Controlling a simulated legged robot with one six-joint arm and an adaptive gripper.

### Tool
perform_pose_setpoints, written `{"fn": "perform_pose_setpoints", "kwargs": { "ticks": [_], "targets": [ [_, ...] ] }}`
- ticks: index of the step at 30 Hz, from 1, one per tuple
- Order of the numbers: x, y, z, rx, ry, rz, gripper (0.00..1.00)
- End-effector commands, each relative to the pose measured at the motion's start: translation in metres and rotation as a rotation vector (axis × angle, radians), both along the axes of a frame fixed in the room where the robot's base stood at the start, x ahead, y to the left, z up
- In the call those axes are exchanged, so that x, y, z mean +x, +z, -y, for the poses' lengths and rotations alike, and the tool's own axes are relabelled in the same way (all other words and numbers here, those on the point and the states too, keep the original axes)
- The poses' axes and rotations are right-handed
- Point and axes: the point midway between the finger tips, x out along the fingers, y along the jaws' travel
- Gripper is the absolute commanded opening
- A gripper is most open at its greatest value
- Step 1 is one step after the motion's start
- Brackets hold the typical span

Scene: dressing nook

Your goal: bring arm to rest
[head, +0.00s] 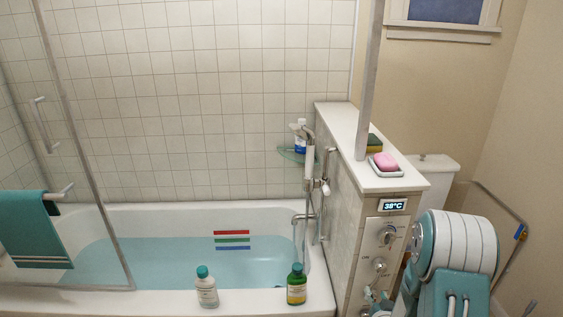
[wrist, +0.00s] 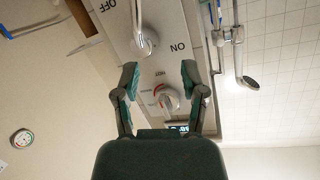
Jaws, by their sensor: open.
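My gripper (wrist: 158,80) is open and empty in the wrist view, its two fingers apart in front of the tap panel. A round knob with a red mark (wrist: 166,97) shows between and beyond the fingers. Another knob (wrist: 146,41) sits by the ON and OFF lettering. The wrist view shows the panel upside down. In the head view my arm is at the lower right, close to the panel; the fingers are too small and overlapped there to read clearly. The upper knob (head: 387,236) and lower knob (head: 379,265) sit under a display (head: 394,205) reading 38°C.
The bathtub (head: 170,300) holds blue water. A white bottle (head: 207,290) and a green-capped bottle (head: 296,284) stand on its front rim. Pink soap (head: 386,161) and a sponge (head: 374,143) lie on the ledge (head: 345,125). A teal towel (head: 33,230) hangs left.

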Motion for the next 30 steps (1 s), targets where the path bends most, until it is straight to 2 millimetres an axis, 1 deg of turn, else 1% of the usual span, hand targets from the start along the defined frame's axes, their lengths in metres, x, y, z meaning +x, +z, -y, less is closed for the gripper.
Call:
{"fn": "perform_pose_setpoints", "kwargs": {
  "ticks": [1,4,7,11,14,20,23,26,29,30],
  "targets": [
    [0.006,0.017,-0.003,-0.017,0.009,-0.021,0.55],
    [0.011,0.041,-0.009,-0.046,0.019,-0.085,0.55],
    [0.011,0.064,-0.016,-0.072,0.031,-0.148,0.55],
    [0.006,0.095,-0.025,-0.1,0.045,-0.229,0.55],
    [-0.003,0.119,-0.034,-0.119,0.056,-0.29,0.55],
    [-0.032,0.164,-0.052,-0.148,0.083,-0.41,0.55],
    [-0.053,0.184,-0.062,-0.158,0.1,-0.47,0.55],
    [-0.077,0.203,-0.072,-0.166,0.119,-0.529,0.55],
    [-0.103,0.22,-0.082,-0.172,0.143,-0.587,0.55],
    [-0.115,0.226,-0.086,-0.174,0.153,-0.61,0.55]
  ]
}}
